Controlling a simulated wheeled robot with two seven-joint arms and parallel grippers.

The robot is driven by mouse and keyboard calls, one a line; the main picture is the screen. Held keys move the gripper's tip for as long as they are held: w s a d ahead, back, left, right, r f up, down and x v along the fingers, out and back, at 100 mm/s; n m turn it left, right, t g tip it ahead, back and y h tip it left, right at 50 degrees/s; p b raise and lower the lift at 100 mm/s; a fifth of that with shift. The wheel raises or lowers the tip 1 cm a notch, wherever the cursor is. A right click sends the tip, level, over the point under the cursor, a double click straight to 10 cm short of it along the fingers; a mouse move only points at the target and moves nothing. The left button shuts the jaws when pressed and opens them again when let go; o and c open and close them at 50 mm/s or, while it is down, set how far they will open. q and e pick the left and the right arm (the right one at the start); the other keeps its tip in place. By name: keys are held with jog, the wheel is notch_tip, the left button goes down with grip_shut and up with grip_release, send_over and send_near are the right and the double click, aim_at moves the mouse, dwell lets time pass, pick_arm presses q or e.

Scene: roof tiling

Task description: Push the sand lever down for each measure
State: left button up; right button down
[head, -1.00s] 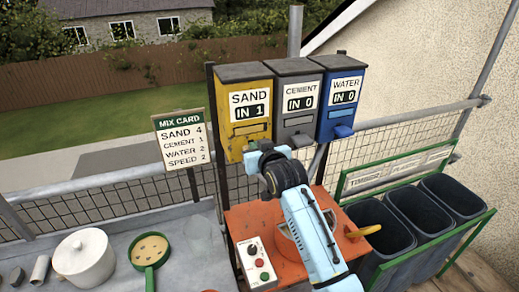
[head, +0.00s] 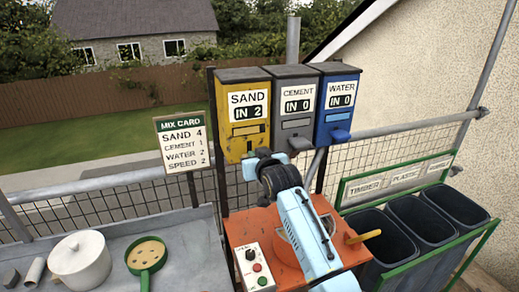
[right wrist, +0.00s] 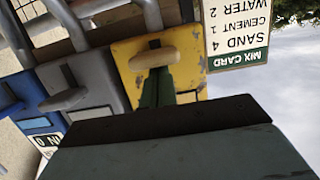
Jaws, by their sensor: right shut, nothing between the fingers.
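The yellow sand dispenser (head: 232,133) reads "SAND IN 2". My right gripper (head: 248,168) is shut and empty at its lower front, and hides its lever in the head view. In the right wrist view, which is upside down, the tan sand lever (right wrist: 154,57) sticks out from the yellow front. The green fingertips (right wrist: 158,88) are close to it; I cannot tell whether they touch. The mix card (head: 183,146) says sand 4, cement 1, water 2, speed 2. My left gripper is not in view.
The grey cement dispenser (head: 290,133) and blue water dispenser (head: 335,122) stand close to the right, both reading 0. Below is an orange mixer (head: 241,224) with a control box (head: 254,266). A white pot (head: 80,260) and green sieve (head: 146,256) sit left; dark bins (head: 425,220) stand right.

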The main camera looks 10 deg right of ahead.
notch_tip(320, 180, up, 4)
jog(key=p, duration=0.4)
jog(key=b+v, duration=0.1)
jog(key=v, duration=0.9)
jog(key=shift+f, duration=0.1)
